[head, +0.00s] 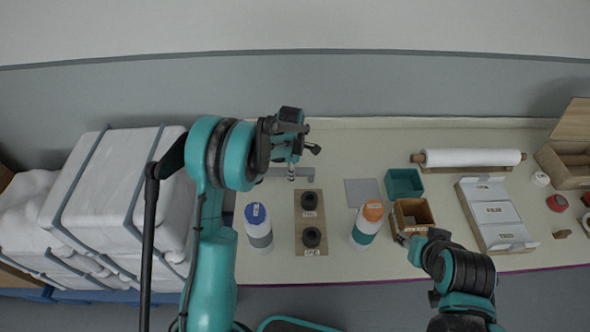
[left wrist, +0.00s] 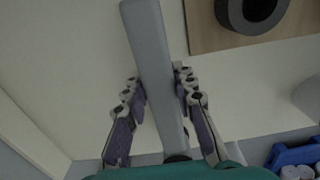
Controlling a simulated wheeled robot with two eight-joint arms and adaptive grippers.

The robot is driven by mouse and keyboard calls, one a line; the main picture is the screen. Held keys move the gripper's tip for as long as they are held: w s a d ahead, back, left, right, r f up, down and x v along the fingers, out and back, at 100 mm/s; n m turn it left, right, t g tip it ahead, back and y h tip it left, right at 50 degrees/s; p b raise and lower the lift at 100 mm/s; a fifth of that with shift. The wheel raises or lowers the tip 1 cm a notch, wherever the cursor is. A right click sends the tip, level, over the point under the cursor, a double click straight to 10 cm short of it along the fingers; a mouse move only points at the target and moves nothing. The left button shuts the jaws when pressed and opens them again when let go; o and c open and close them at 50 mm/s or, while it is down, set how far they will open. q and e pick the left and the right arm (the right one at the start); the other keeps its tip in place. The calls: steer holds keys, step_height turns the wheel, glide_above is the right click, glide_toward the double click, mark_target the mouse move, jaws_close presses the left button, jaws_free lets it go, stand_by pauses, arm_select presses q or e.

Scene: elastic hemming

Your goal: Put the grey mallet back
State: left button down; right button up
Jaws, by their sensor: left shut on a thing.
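My left gripper (head: 291,174) is over the back left of the table, left of the centre. In the left wrist view its two fingers (left wrist: 160,95) are shut on a long grey bar (left wrist: 152,50), which I take to be the grey mallet; I cannot tell its two ends apart. Part of the grey mallet (head: 306,176) shows beside the fingers in the head view. A wooden board (head: 311,197) with two black rings stands in front of this gripper. My right gripper (head: 416,243) is by the front of a wooden box; its fingers are too small to read.
A blue-capped bottle (head: 258,228) and an orange-capped bottle (head: 367,224) flank the board. White bundles (head: 112,195) stand left.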

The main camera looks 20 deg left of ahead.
arm_select(q)
steer(key=shift+f, duration=0.1)
steer(key=c, duration=1.6)
jaws_free()
steer(key=shift+f, duration=0.1)
steer(key=shift+c, duration=0.2)
steer(key=o, duration=0.4)
